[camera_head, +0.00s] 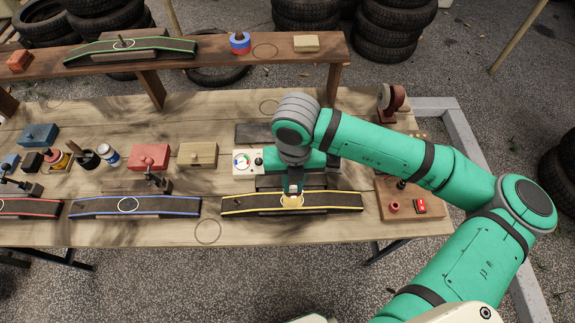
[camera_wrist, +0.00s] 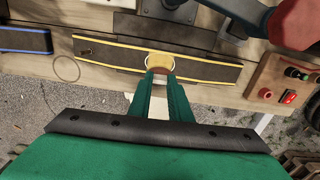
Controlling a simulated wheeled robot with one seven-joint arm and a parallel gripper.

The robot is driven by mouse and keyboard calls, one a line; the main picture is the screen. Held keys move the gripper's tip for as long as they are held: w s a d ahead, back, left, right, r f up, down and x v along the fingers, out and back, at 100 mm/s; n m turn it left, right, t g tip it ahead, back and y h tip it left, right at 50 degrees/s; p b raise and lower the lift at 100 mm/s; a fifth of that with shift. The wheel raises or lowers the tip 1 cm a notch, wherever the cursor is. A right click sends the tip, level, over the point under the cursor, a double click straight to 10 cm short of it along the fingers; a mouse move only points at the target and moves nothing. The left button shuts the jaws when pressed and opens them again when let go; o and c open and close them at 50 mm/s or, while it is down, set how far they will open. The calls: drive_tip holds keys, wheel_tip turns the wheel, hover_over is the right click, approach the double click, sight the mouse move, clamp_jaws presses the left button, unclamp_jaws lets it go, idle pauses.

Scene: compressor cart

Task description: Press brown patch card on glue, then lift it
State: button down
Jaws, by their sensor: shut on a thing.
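My gripper (camera_head: 293,186) points down over the middle of the yellow-edged black strip (camera_head: 335,199) at the front of the workbench. In the wrist view my gripper (camera_wrist: 158,80) is shut on a small brownish piece, which I take for the brown patch card (camera_wrist: 160,62). The piece is at a pale, yellow-ringed round spot, the likely glue place, near the strip's middle. My fingers hide much of the piece and spot. I cannot tell whether the piece touches the strip or is just above it.
A blue-edged strip (camera_head: 135,206) and a red-edged strip (camera_head: 30,208) lie to the left. A wooden button board (camera_head: 412,198) is at the right. A raised shelf (camera_head: 215,53) runs along the back.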

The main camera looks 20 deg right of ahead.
drive_tip(key=shift+w+f, duration=0.15)
drive_tip(key=shift+f, duration=2.9)
drive_tip(key=shift+f, duration=0.4)
idle(0.6)
drive_tip(key=shift+r, duration=4)
